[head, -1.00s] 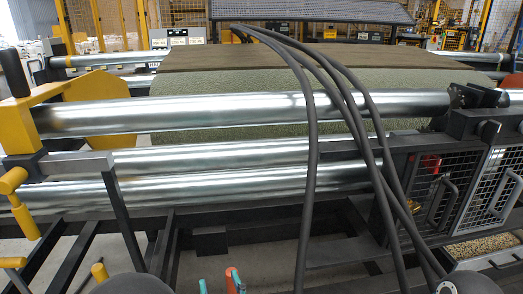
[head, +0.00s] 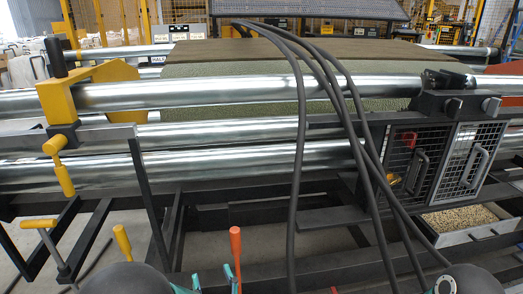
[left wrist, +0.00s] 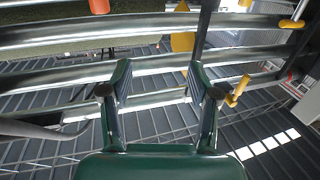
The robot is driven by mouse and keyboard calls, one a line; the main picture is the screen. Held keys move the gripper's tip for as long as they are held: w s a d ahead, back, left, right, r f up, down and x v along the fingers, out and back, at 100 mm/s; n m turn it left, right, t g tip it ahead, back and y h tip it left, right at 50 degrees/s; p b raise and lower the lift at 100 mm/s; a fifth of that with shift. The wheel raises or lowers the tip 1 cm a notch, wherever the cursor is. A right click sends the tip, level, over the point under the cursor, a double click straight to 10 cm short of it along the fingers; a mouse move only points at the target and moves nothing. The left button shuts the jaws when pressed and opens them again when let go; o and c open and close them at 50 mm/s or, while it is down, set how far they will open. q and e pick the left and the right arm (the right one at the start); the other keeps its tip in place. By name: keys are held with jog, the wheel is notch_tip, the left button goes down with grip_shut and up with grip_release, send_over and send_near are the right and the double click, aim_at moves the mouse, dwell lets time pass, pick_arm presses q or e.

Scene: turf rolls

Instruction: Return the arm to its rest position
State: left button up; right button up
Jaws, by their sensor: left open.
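My left gripper (head: 213,279) shows only as green-teal finger parts at the bottom of the head view, low in front of the machine frame. In the left wrist view my left gripper (left wrist: 158,78) is open, its two fingers wide apart with nothing between them. Rounded dark arm parts of mine sit at the bottom edge of the head view. My right gripper is not in view.
Steel rollers (head: 230,159) cross ahead, with green turf (head: 230,95) behind. Black hoses (head: 299,150) hang in front. A yellow clamp (head: 57,101) and yellow-handled levers stand left. An orange handle (head: 236,245) rises near my left gripper. A mesh box (head: 463,165) and grain tray (head: 487,236) are right.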

pick_arm(q)
jog(key=a+f+g+b, duration=0.2)
jog(key=a+f, duration=0.3)
jog(key=f, duration=0.3)
jog(key=a+f+n+g+b, duration=0.1)
jog(key=a+f+g+b, duration=0.15)
jog(key=a+f, duration=0.4)
jog(key=a+f+g+b, duration=0.1)
jog(key=a+f+b, duration=0.15)
jog(key=f, duration=0.75)
jog(key=s+d+f+m+g+h+b, duration=0.1)
jog(key=s+d+f+g+h, duration=0.2)
jog(key=f, duration=0.4)
jog(key=s+d+f+g+h+b, duration=0.15)
jog(key=s+f+h, duration=0.25)
jog(key=f, duration=0.4)
jog(key=s+d+f+m+g+h, duration=0.25)
jog(key=s+d+g+h, duration=0.35)
jog(key=s, duration=0.5)
notch_tip(320, 180, up, 34)
jog(key=d+y+p, duration=0.1)
jog(key=p, duration=3.2)
jog(key=shift+s+d+y, duration=0.3)
jog(key=shift+s+d, duration=0.05)
jog(key=shift+f, duration=0.1)
